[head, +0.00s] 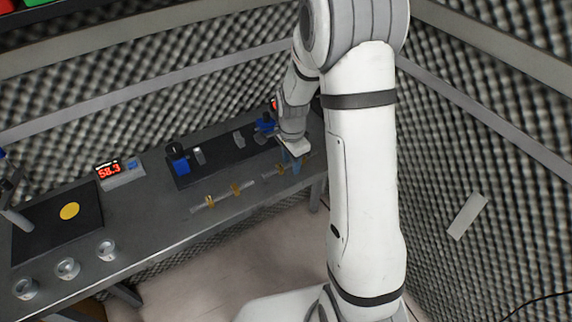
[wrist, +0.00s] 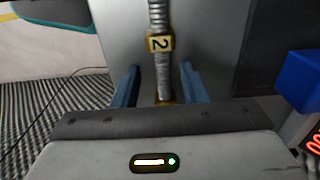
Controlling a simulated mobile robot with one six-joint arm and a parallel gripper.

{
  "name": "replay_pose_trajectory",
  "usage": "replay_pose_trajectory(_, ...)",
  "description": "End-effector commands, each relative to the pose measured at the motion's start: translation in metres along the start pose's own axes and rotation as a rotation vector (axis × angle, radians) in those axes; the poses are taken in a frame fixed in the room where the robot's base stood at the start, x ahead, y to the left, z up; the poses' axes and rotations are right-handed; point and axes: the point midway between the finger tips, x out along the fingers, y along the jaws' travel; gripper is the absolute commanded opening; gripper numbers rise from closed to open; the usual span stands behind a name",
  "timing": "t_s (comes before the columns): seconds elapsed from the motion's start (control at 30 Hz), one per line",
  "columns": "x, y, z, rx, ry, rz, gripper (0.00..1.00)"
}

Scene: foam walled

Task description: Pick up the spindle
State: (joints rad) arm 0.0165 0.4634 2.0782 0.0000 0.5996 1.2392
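A spindle (wrist: 163,75), a grey ribbed rod with a yellow block marked "2", runs up the middle of the wrist view. A second yellow piece shows at its lower end, partly hidden by my gripper body. My gripper (wrist: 159,88) is open, with one blue finger on each side of the rod and a gap on both sides. In the head view my gripper (head: 292,163) is low over the right end of the bench, at a rod with yellow pieces that it partly hides. Another similar rod (head: 222,195) with yellow pieces lies to its left near the front edge.
The grey bench (head: 150,215) carries a dark plate (head: 215,158) with blue-based devices behind the rods. A red display (head: 108,169), a black pad (head: 40,228) with a yellow disc and several metal cups (head: 67,268) stand on the left. Foam walls enclose the bench.

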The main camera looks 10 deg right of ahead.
Motion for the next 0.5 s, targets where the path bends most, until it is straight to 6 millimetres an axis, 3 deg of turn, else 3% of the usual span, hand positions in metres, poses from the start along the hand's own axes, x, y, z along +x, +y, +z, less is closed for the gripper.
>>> replay_pose_trajectory(0.5, -0.0003, 0.0003, -0.0005, 0.001, 0.0, 0.0, 0.0)
